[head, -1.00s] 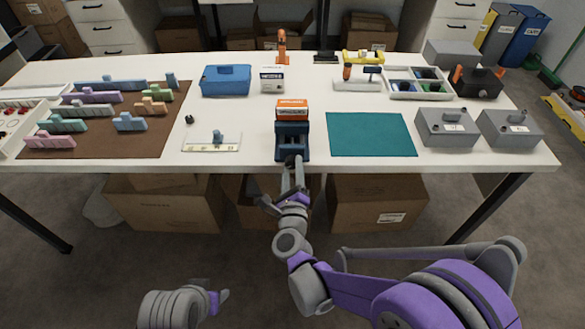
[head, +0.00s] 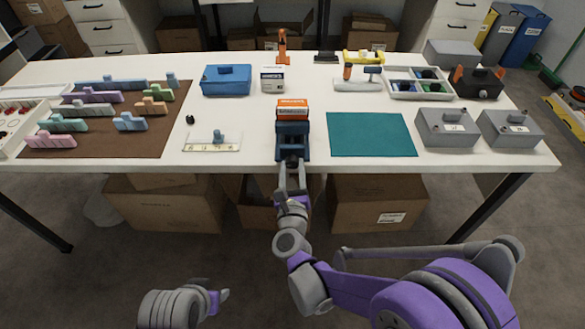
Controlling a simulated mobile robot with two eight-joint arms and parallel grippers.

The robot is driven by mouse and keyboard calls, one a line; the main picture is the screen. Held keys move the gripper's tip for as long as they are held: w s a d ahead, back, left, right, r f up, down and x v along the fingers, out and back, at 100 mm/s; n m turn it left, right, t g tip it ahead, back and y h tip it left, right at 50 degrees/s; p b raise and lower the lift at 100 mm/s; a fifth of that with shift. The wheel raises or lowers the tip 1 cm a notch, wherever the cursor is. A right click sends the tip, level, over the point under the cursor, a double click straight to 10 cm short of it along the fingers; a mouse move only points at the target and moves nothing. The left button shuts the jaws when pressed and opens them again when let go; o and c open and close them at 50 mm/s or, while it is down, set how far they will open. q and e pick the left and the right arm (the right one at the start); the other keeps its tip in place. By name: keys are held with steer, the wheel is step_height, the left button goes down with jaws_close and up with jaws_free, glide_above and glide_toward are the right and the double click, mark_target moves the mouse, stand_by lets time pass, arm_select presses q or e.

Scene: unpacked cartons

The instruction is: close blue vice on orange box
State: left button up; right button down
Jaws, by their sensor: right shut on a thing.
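The blue vice (head: 292,129) stands near the front edge of the white table, in the middle. The orange box (head: 292,108), with a white label band, sits upright in the vice at its far side. I cannot tell whether the jaws touch it on both sides. My right gripper (head: 291,166) is at the table's front edge, shut on the vice's dark handle (head: 292,158) at the near end of the vice. My left arm shows at the bottom left, below the table, away from the vice; its fingers are not clear.
A teal mat (head: 371,134) lies right of the vice, with grey boxes (head: 446,128) beyond it. A white plate with a blue knob (head: 212,143) lies to the left. A blue box (head: 226,80) and a white-and-black box (head: 272,80) stand behind. Cartons (head: 376,202) stand under the table.

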stand_by(0.3)
steer(key=shift+c, duration=1.9)
jaws_free()
steer(key=s, duration=1.1)
steer(key=shift+w, duration=0.1)
